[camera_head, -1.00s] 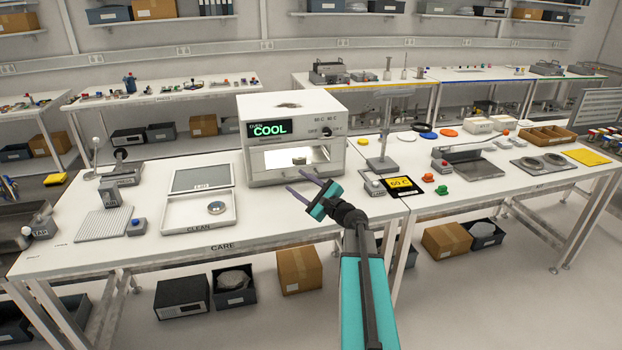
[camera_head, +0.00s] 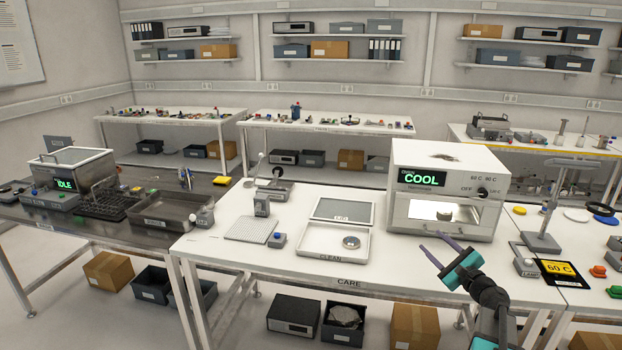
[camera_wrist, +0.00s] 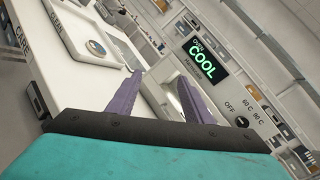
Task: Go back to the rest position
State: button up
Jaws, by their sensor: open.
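My gripper (camera_head: 436,252) is open and empty, held above the front part of the white CARE table (camera_head: 215,262), just in front of the oven. Its two purple fingers stand apart in the wrist view (camera_wrist: 160,92), with nothing between them. My teal and black arm comes in from the lower right. The white oven (camera_head: 487,160) shows a green COOL display (camera_head: 421,179); it also shows in the wrist view (camera_wrist: 222,85). A small grey piece (camera_head: 444,215) is in its lit chamber.
Left of the oven lie a white CLEAN tray (camera_head: 312,252) with a round metal piece (camera_head: 351,242) and a grey-topped panel (camera_head: 342,209). A stand (camera_head: 541,242) and a yellow-black 60 C sign (camera_head: 561,268) are at right. A dark bench with an IDLE machine (camera_head: 80,172) is far left.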

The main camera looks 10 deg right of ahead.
jog(key=s+a+f+n+g+y, duration=0.15)
jog(key=a+f+n+g, duration=0.4)
jog(key=a+f, duration=0.55)
jog(key=s+a+f+n+g+y, duration=0.1)
jog(key=a+f+n+g+y, duration=0.4)
jog(key=a, duration=0.9)
jog(key=s+a+f+n+g+h, duration=0.4)
jog(key=s+a+f+n, duration=0.35)
jog(key=a+f, duration=0.2)
jog(key=s+f+n+g+h+b, duration=0.1)
jog(key=s+f+n+g, duration=0.3)
jog(key=s+f, duration=1)
jog(key=s+f+n+g+h+b, duration=0.1)
jog(key=s+f+n+g+h, duration=0.3)
jog(key=s+f, duration=0.9)
jog(key=s+a+g, duration=0.1)
jog(key=s, duration=0.7)
jog(key=shift+s+f+b, duration=0.25)
jog(key=shift+f+b, duration=0.1)
